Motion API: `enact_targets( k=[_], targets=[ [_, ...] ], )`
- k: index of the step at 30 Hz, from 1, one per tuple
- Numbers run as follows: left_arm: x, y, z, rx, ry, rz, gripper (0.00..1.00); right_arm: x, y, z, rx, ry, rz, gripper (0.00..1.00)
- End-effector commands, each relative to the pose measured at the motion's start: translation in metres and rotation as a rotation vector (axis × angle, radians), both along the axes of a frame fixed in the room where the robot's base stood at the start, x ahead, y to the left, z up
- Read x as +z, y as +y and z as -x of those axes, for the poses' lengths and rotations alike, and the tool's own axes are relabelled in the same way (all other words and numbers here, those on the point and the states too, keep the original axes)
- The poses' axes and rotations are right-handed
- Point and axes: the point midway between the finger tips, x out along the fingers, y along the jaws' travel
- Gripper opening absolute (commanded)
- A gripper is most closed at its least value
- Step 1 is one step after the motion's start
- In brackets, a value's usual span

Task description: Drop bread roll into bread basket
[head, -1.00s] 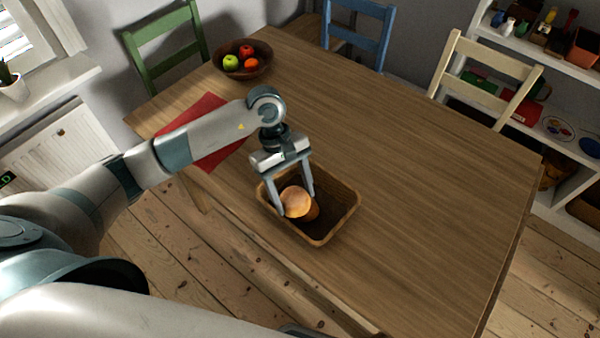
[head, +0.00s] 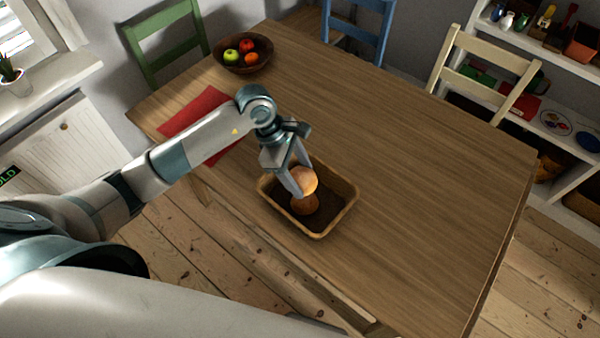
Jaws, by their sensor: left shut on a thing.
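My left gripper (head: 300,186) comes in from the left over the table and is shut on a round, golden-brown bread roll (head: 307,179). The roll is over the bread basket (head: 338,215), a rectangular brown basket with a lighter rim on the wooden table. A second, darker brown roll-like thing (head: 304,206) shows just below the held roll, inside the basket. I cannot tell whether the two touch. The gripper's fingers partly hide the held roll. My right gripper is not in view.
A red mat (head: 200,112) lies left of the basket, partly under my arm. A dark bowl (head: 243,68) of fruit stands at the table's far left corner. The table (head: 420,170) is clear right of the basket. Green, blue and cream chairs stand along its edges.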

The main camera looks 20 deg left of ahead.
Motion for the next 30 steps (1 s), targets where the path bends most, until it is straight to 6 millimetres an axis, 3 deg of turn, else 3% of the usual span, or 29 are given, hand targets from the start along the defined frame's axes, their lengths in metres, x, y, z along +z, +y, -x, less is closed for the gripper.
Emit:
enact_targets(
  k=[18,30],
  targets=[
    [-0.051,0.000,0.000,0.000,0.001,0.001,0.39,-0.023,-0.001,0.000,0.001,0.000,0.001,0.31],
    [-0.058,0.000,0.000,-0.001,0.001,0.000,0.39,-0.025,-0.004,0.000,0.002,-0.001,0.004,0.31]
  ],
)
